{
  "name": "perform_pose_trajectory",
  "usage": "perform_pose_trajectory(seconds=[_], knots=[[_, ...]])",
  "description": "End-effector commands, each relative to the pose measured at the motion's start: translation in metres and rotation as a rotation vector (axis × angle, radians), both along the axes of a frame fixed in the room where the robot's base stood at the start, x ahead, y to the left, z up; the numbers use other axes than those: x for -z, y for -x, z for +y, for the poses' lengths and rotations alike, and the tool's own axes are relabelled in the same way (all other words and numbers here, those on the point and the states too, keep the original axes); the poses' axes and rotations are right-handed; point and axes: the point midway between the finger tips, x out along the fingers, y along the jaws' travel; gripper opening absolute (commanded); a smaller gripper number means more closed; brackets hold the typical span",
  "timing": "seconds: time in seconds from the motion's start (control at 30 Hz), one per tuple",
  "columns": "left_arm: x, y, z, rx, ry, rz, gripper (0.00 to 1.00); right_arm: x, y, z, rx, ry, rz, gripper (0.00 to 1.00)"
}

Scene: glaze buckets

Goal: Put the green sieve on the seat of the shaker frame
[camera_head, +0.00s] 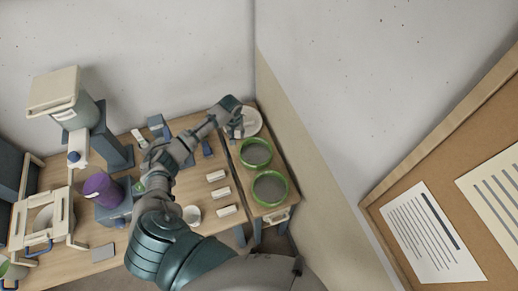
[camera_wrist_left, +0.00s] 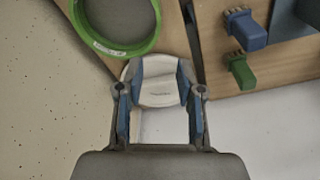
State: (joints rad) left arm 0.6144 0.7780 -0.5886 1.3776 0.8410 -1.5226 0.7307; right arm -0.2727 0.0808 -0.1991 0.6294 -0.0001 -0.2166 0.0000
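Two green-rimmed sieves with grey mesh lie on the narrow side table: one nearer the wall (camera_head: 242,159) and one nearer the front (camera_head: 286,194). A green rim (camera_wrist_left: 147,43) shows at the upper left in the left wrist view. My left gripper (camera_head: 236,130) is at the wall end of this table, beyond the sieves and over a white round lid or plate (camera_head: 254,115). Its fingers (camera_wrist_left: 160,78) are apart, with only the white disc seen below between them. A cream frame (camera_head: 66,212) with a round opening, likely the shaker frame, stands far left. My right gripper is out of view.
The main table holds a purple bucket (camera_head: 103,190), a blue-and-cream machine (camera_head: 108,150), several small white blocks (camera_head: 221,193) and a white cup (camera_head: 192,214). Blue and green brushes (camera_wrist_left: 243,72) lie near the gripper. A wall borders the side table on the right.

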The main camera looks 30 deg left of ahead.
Motion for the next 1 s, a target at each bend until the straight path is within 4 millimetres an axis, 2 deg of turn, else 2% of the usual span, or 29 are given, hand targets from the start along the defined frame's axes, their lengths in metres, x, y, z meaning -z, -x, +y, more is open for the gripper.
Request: perform_pose_trajectory(seconds=[0.1, 0.2, 0.27, 0.37, 0.43, 0.5, 0.6, 0.67, 0.87, 1.0], knots=[[0.021, -0.003, 0.0, -0.001, 0.001, 0.008, 0.37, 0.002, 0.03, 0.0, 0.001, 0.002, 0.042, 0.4], [0.046, -0.009, 0.001, -0.001, 0.0, 0.009, 0.37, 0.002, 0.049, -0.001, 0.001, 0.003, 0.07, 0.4], [0.061, -0.012, 0.001, -0.001, 0.001, 0.01, 0.37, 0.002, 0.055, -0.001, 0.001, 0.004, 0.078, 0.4], [0.085, -0.014, 0.003, 0.0, 0.002, 0.01, 0.37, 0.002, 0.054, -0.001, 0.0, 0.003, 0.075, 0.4], [0.102, -0.015, 0.004, 0.001, 0.001, 0.009, 0.37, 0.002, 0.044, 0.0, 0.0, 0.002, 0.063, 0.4], [0.114, -0.017, 0.006, 0.003, 0.0, 0.005, 0.37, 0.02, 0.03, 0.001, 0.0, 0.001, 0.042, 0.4], [0.121, -0.016, 0.006, 0.003, 0.001, 0.004, 0.37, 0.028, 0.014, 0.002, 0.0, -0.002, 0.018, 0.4], [0.122, -0.017, 0.006, 0.003, 0.001, 0.004, 0.37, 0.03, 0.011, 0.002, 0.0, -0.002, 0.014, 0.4], [0.126, -0.018, 0.005, 0.003, 0.001, 0.004, 0.37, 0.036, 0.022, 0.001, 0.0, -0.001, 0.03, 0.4], [0.14, -0.02, 0.003, 0.004, 0.0, 0.005, 0.37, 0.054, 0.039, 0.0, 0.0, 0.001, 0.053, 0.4]])
